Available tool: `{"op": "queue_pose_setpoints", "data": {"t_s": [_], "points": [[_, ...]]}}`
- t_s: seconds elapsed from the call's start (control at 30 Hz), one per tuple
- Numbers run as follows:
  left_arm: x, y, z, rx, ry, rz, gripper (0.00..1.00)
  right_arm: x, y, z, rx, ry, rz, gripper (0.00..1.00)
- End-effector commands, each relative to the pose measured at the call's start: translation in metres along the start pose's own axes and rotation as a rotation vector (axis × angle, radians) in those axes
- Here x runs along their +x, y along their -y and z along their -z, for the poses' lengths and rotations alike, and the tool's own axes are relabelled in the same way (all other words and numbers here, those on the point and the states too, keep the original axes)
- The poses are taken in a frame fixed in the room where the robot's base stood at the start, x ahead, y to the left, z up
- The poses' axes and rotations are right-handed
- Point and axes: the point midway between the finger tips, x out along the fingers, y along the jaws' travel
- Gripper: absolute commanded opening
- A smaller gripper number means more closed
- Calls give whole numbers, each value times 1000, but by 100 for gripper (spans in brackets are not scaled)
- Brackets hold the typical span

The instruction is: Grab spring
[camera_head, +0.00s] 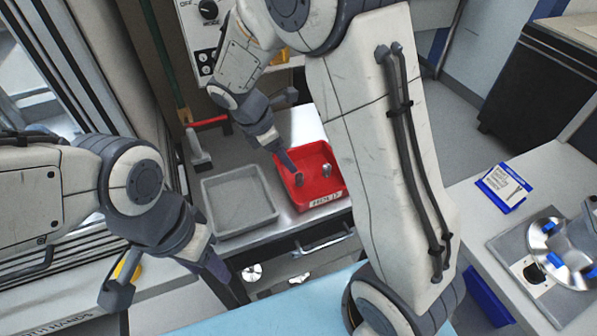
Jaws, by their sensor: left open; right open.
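A red bin (332,191) with a white label on its front stands on the metal work surface. Small grey metal parts (326,171) lie inside it; they are too small to tell for certain whether they are springs. My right gripper (291,131) is open, with its lower finger reaching over the left side of the red bin near the parts. The parts are apart from its upper finger. My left gripper (165,279) is open and empty at the lower left, well away from the bin. My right arm hides the area right of the bin.
An empty grey tray (240,228) stands left of the red bin. A red-handled tool (199,150) lies behind it. A machine with knobs (208,12) stands at the back. At the right, a bench holds a blue-framed sign (503,187) and a fixture plate (515,268).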

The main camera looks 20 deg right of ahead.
Motion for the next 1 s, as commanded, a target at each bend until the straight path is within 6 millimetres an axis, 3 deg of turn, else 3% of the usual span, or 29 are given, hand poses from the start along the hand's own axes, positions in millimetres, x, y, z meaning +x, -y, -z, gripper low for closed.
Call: {"op": "queue_pose_setpoints", "data": {"t_s": [0.13,0.37,0.7,0.97,1.0], "points": [[0,0,0,0,0,0,50,26,2,-1,-1,1,6,66],[-2,0,0,0,0,0,50,45,2,0,2,-1,5,66],[-7,0,0,0,0,0,50,90,0,2,4,-2,5,66],[-7,0,0,0,0,0,50,93,-1,2,4,-2,2,66],[-7,0,0,0,0,0,50,93,-1,2,4,-2,2,62]]}}
